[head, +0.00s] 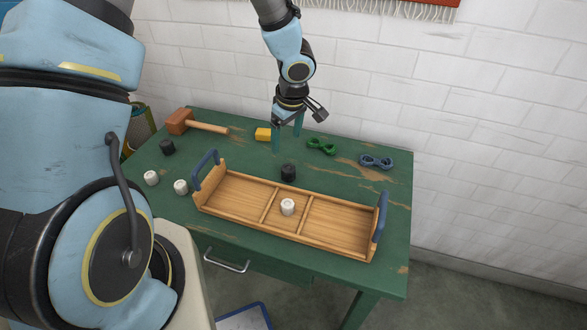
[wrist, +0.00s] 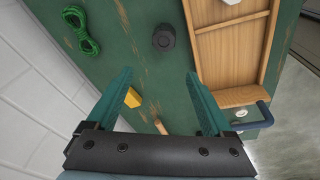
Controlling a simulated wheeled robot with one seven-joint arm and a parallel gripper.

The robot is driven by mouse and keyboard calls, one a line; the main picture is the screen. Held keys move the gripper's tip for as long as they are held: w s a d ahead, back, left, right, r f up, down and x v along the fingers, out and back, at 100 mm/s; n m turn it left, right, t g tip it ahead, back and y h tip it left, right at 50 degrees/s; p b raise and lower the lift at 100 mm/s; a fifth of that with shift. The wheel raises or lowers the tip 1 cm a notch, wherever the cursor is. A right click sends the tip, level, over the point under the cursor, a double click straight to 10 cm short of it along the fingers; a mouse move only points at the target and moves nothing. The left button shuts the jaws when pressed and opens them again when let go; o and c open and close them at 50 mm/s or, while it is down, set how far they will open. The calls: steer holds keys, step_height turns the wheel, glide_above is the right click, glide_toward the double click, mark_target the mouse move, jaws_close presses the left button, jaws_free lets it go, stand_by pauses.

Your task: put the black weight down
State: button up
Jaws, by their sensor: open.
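A black weight (head: 288,172) stands on the green table just behind the middle of the wooden tray. It also shows in the wrist view (wrist: 163,38), beyond my fingertips and apart from them. A second black weight (head: 167,147) stands at the left of the table, near the hammer. My gripper (head: 287,140) is open and empty above the back of the table, behind the nearer black weight. Its two green fingers are spread wide in the wrist view (wrist: 158,76), with nothing between the tips.
The wooden tray (head: 235,188) has blue end handles and a white weight (head: 287,207) in its middle compartment. Two white weights (head: 181,187) (head: 151,178) stand left of it. A hammer (head: 207,127), yellow block (head: 263,134), green skein (head: 321,146) and blue skein (head: 376,162) lie along the back.

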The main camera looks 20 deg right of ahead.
steer(key=s+f, duration=0.1)
steer(key=s, duration=0.1)
glide_above(288, 168)
steer(key=s, duration=0.2)
steer(key=shift+g+y, duration=0.3)
steer(key=shift+g, duration=0.1)
steer(key=f, duration=0.5)
steer(key=shift+w+d, duration=0.15)
steer(key=shift+d, duration=0.1)
steer(key=shift+w+a+f+p, duration=0.15)
steer(key=shift+w+f, duration=0.15)
steer(key=shift+f, duration=0.65)
steer(key=shift+w+f+p, duration=0.2)
steer(key=shift+w+f, duration=0.1)
steer(key=shift+f, duration=0.6)
steer(key=shift+w+a+f+p, duration=0.15)
steer(key=shift+w+f, duration=0.15)
steer(key=shift+f, duration=0.65)
steer(key=shift+d, duration=0.1)
jaws_close()
